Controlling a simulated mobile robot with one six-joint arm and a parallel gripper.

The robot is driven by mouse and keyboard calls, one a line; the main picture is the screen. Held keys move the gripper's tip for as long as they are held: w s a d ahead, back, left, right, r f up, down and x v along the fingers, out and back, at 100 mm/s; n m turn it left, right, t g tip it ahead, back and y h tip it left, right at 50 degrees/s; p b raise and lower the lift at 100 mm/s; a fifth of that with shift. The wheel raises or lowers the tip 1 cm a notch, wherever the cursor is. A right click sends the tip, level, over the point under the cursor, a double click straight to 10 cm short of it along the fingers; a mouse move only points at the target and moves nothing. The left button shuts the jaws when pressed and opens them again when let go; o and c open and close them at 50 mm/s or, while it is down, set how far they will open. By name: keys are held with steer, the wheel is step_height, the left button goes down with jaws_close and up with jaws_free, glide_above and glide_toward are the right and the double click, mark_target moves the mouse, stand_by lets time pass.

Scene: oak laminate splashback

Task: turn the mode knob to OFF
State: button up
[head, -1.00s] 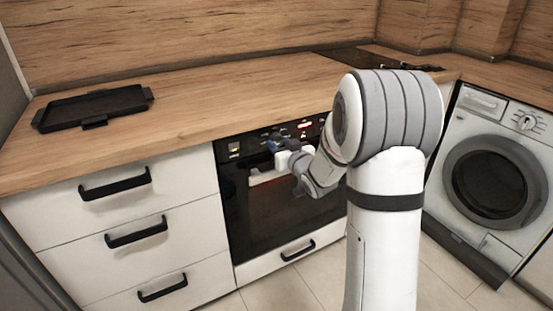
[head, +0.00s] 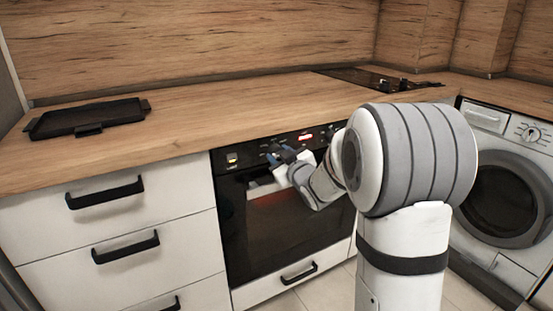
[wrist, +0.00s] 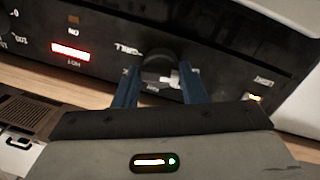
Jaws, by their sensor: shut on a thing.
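The dark, round mode knob (wrist: 158,66) is in the wrist view, on the black oven control panel (wrist: 215,45). My gripper (wrist: 160,92) has its two blue fingers on either side of the knob and is shut on it. Labels around the knob appear upside down; one looks like GRILL, the others are too small or hidden to read surely. I cannot tell which label the knob points to. In the head view my gripper (head: 282,155) is at the oven's panel, and the fingers and arm hide the knob.
The black oven (head: 285,230) has a lit red display (head: 305,137) on its panel. A wooden worktop (head: 220,115) lies above, with a black tray (head: 88,118) at left and a dark hob (head: 375,78) behind. White drawers (head: 110,225) stand left, a washing machine (head: 500,180) right.

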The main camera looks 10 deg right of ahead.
steer(key=shift+a, duration=0.1)
steer(key=o, duration=1)
steer(key=shift+c, duration=0.2)
steer(key=p+v, duration=0.1)
steer(key=v, duration=0.6)
steer(key=shift+s, duration=0.4)
steer(key=shift+p, duration=0.3)
